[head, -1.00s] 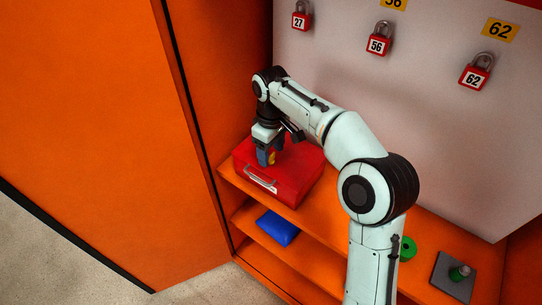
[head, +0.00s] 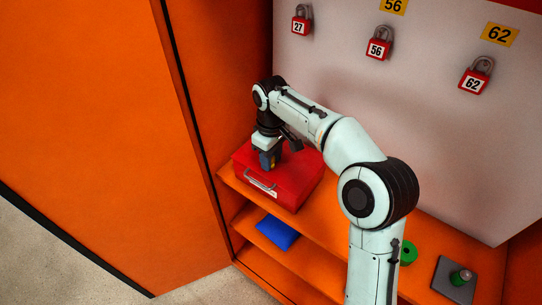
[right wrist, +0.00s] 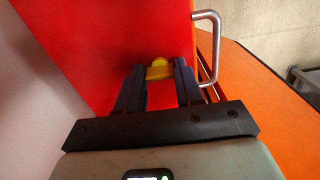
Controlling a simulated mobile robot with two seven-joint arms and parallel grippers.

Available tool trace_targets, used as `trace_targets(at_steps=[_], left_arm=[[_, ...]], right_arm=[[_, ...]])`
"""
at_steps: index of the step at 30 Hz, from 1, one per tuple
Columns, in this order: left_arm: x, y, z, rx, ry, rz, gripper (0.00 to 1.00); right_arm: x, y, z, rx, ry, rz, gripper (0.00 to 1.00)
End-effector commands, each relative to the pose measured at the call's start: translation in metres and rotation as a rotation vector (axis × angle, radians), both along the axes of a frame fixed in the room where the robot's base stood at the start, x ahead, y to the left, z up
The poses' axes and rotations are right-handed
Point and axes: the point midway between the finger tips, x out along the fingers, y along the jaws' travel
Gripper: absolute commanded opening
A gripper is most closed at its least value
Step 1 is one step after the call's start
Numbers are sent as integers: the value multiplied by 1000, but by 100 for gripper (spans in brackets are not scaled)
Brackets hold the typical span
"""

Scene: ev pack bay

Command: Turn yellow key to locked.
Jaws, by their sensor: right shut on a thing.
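The yellow key (right wrist: 159,70) stands on the top of the red box (head: 300,176) and shows in the right wrist view between the fingertips. My right gripper (head: 270,160) points down at the box top, and its fingers also show in the right wrist view (right wrist: 160,76), shut on the yellow key. In the head view the fingers hide the key. The locked mark and the key's exact angle cannot be made out. My left gripper is not in view.
The box's metal handle (head: 261,188) is on its front side, close to the fingers. Red padlocks, such as number 56 (head: 377,50), hang on the pale back panel. A blue thing (head: 278,232) lies on the lower shelf. A grey plate (head: 453,281) is at right.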

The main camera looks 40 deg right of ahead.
Motion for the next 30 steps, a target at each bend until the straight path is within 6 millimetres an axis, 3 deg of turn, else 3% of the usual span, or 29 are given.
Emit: trace_targets(at_steps=[8,30], left_arm=[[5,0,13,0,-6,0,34],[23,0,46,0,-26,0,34]], right_arm=[[0,0,2,1,2,-169,6],[0,1,1,0,2,-866,6]])
